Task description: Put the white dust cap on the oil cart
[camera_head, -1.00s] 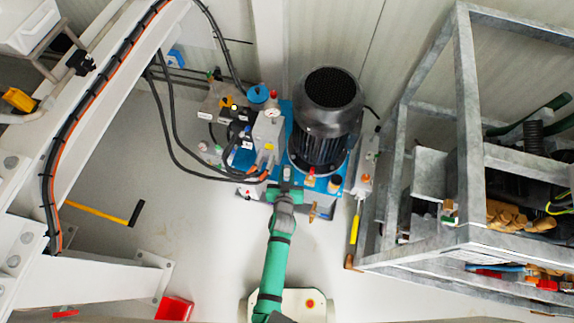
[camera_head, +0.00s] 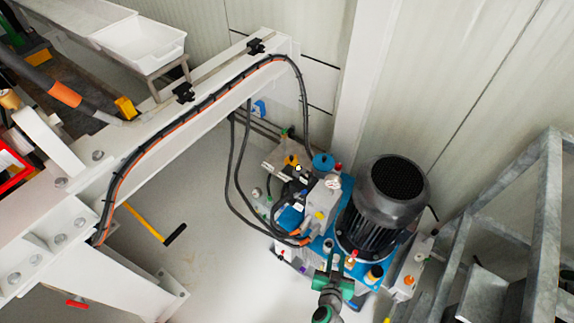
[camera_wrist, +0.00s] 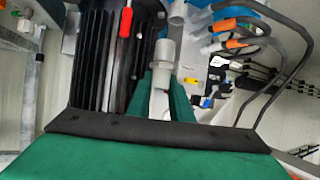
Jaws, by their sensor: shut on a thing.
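My gripper (camera_wrist: 161,88) is shut on a pale grey-white cylindrical piece (camera_wrist: 163,52), which looks like the white dust cap. It stands up between the two green fingers, and the fingers hide part of it. In the head view my gripper (camera_head: 334,272) is at the front edge of a blue-based unit (camera_head: 372,275) with a black finned motor (camera_head: 385,205). The held piece cannot be made out there. I cannot tell for certain which thing is the oil cart.
A white tray (camera_head: 140,42) stands on a metal frame at the upper left. A white beam (camera_head: 190,112) with black and orange cables crosses the left side. A grey metal frame (camera_head: 545,215) stands at the right. Bare floor lies left of the unit.

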